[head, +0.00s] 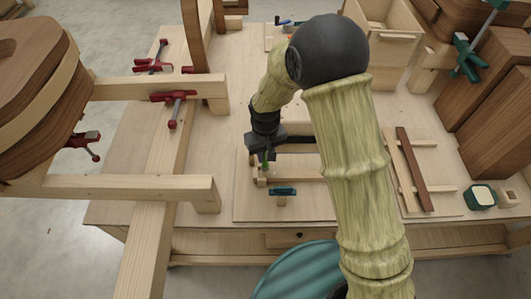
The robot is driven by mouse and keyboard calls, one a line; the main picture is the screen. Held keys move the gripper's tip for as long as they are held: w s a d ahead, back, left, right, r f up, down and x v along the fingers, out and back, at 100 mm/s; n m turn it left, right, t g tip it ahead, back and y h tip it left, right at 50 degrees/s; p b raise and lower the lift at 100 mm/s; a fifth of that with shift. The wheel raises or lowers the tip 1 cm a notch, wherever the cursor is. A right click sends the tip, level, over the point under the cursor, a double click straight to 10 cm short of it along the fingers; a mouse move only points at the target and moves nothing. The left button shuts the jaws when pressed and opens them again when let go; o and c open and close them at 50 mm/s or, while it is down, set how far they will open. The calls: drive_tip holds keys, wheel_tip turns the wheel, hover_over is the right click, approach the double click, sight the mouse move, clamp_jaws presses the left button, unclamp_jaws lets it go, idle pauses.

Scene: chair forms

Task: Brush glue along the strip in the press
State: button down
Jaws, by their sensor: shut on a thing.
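My gripper (263,154) is low over the board in the middle of the bench, pointing down and shut. Below its fingers shows a small thin green piece, which looks like the brush (265,168); its bristles are too small to make out. It is over the left end of a wooden press frame (312,179), which has a teal clamp handle (283,191) at its front. My arm hides much of the press. The strip cannot be told apart from the frame's wood, and I cannot tell whether the brush touches it.
A teal pot with pale contents (481,196) stands at the right. Light and dark slats (414,168) lie left of it. Red clamps (173,97) and wooden beams (150,88) fill the left. Dark wood blocks (497,110) and a wooden box (396,48) stand at the back right.

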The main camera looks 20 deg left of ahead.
drive_tip(key=shift+w+d+f, duration=0.1)
drive_tip(key=shift+w+d, duration=0.1)
drive_tip(key=shift+d, duration=0.5)
drive_tip(key=shift+w+d, duration=0.15)
drive_tip(key=shift+d, duration=0.5)
drive_tip(key=shift+w+d, duration=0.2)
drive_tip(key=shift+d, duration=0.45)
drive_tip(key=shift+w+d, duration=0.15)
drive_tip(key=shift+d, duration=0.6)
drive_tip(key=shift+w+d, duration=0.2)
drive_tip(key=shift+d, duration=0.4)
drive_tip(key=shift+w+d, duration=0.2)
drive_tip(key=shift+d, duration=0.45)
drive_tip(key=d, duration=0.2)
drive_tip(key=shift+w+d, duration=0.35)
